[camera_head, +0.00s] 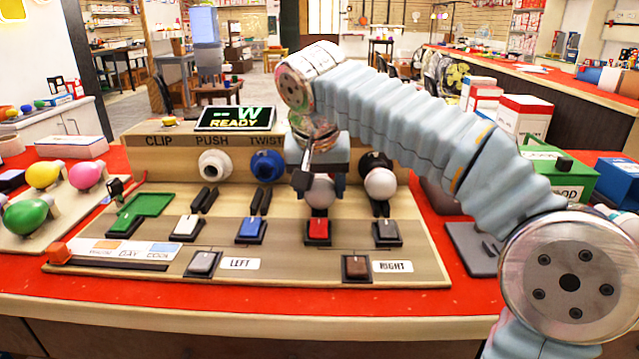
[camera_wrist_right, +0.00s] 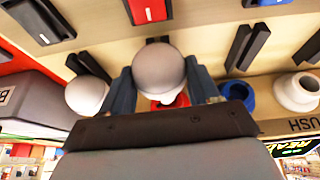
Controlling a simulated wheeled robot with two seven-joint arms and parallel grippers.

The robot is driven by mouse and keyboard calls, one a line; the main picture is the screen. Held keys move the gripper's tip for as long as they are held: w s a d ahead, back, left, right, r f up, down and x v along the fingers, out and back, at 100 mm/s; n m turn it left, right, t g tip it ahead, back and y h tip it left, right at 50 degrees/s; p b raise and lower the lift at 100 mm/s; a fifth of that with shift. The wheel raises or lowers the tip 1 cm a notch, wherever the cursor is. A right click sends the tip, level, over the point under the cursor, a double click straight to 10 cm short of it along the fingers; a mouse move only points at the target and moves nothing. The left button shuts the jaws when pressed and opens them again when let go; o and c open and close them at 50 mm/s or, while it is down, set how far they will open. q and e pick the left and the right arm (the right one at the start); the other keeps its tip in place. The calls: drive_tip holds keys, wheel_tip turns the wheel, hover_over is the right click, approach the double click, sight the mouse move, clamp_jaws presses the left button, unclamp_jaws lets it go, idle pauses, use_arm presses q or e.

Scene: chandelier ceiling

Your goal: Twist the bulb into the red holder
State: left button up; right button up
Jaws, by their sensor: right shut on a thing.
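My right gripper (camera_head: 321,183) is shut on a white bulb (camera_head: 320,193) in front of the board's upright panel. In the right wrist view, the bulb (camera_wrist_right: 160,68) sits between the two dark fingers. Part of the red holder (camera_wrist_right: 180,101) shows right behind the bulb in that view, in line with it. The red holder is hidden behind my gripper in the head view. I cannot tell how far the bulb's base is in the holder. My left gripper is not in view.
A blue holder (camera_head: 267,166) and a white holder (camera_head: 214,164) stand left of my gripper. Another white bulb (camera_head: 380,184) is at the black holder (camera_head: 375,161) to the right. A small screen (camera_head: 235,118) reads "READY". Several coloured bulbs lie at the left.

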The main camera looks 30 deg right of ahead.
idle(0.4)
drive_tip(key=shift+w, duration=0.1)
drive_tip(key=shift+w+d+p, duration=0.55)
drive_tip(key=shift+w+p, duration=0.2)
idle(1.0)
drive_tip(key=shift+w+d+p, duration=0.35)
drive_tip(key=shift+w+p, duration=0.2)
drive_tip(key=shift+p, duration=0.1)
idle(0.3)
drive_tip(key=shift+s+d+f+m+t+y+b, duration=0.15)
drive_tip(key=shift+m+t+y+b, duration=0.1)
drive_tip(key=shift+t+y+b, duration=0.6)
drive_tip(key=shift+d+r+m+t+y+b, duration=0.2)
drive_tip(key=shift+t+y+b, duration=0.25)
drive_tip(key=shift+y+b, duration=0.8)
idle(2.7)
